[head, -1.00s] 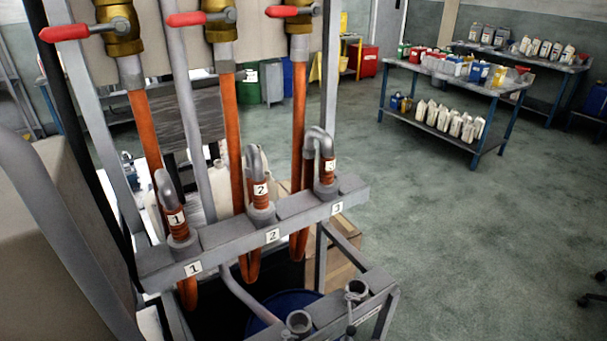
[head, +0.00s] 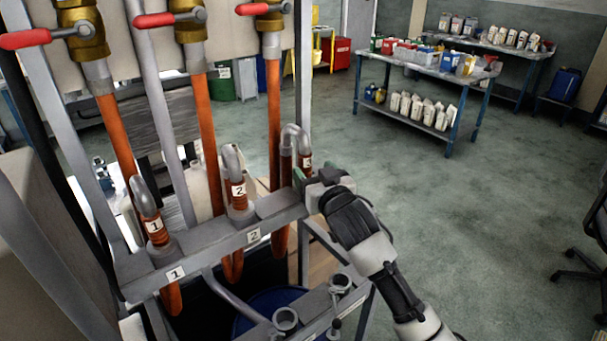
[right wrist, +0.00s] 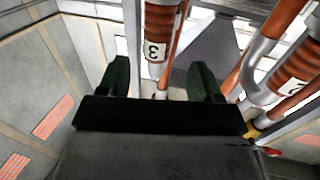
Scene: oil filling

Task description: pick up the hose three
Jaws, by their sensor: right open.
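Hose three (head: 305,160) stands at the right end of the grey holder rail (head: 220,240), its grey hooked nozzle up and its label partly covered by my gripper. My right gripper (head: 303,181) is at its right side, low near the rail. In the right wrist view, hose three (right wrist: 161,40) with its "3" label shows ahead between the two dark green fingers of the right gripper (right wrist: 162,75), which are apart. Whether the fingertips touch the hose is unclear. My left gripper is not in view.
Hose one (head: 153,220) and hose two (head: 238,190) stand in the rail to the left. Red-handled valves (head: 170,18) are above. A blue drum (head: 265,305) is below. Tables with bottles (head: 425,70) stand at the back right; the floor between is clear.

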